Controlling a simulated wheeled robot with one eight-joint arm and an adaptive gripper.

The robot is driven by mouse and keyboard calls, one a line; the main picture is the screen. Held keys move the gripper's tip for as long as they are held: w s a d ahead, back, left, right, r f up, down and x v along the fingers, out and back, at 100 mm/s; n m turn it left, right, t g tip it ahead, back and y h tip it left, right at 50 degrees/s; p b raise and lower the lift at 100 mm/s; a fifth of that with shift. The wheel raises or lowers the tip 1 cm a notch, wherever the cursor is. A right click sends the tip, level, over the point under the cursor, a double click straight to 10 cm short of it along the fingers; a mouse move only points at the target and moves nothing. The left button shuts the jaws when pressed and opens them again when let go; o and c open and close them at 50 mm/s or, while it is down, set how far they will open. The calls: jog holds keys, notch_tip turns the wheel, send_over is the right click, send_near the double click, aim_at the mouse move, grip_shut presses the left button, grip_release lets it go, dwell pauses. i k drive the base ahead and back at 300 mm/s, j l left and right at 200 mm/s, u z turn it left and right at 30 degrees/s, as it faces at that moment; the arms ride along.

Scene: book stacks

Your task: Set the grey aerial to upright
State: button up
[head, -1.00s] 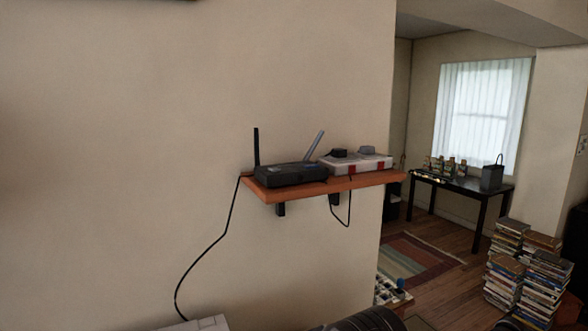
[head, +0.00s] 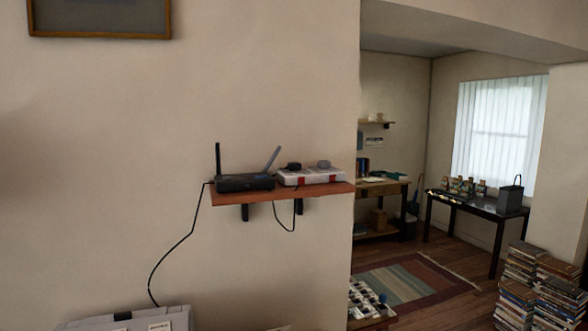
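The grey aerial (head: 272,158) rises from the right end of a black router (head: 246,183) and leans to the right. A black aerial (head: 218,160) at the router's left end stands about upright. The router sits on a small wooden wall shelf (head: 262,197). My gripper is not in view.
A white box with red marks (head: 311,177) sits on the shelf beside the router, with dark plugs on top. A black cable (head: 178,244) hangs down the wall. A grey case (head: 130,321) is below. Book stacks (head: 540,285) stand at the right. A rug (head: 405,282) lies beyond the wall's edge.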

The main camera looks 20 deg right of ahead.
aim_at(268, 164)
jog(key=l+u, duration=0.15)
jog(key=l, duration=0.3)
jog(key=k+l+u, duration=0.15)
jog(key=l, duration=0.25)
jog(key=l+u, duration=0.15)
jog(key=l, duration=0.3)
jog(key=k+l+u, duration=0.15)
jog(key=l, duration=0.25)
jog(key=k+l+u, duration=0.15)
jog(key=l, duration=0.25)
jog(key=k+l+u, duration=0.15)
jog(key=l, duration=0.2)
jog(key=i+l+u, duration=0.2)
jog(key=l, duration=0.25)
jog(key=l+u, duration=0.2)
jog(key=l, duration=0.3)
jog(key=l+u, duration=0.2)
jog(key=l, duration=0.3)
jog(key=i+l+u, duration=0.3)
jog(key=i+l, duration=0.6)
jog(key=l, duration=0.1)
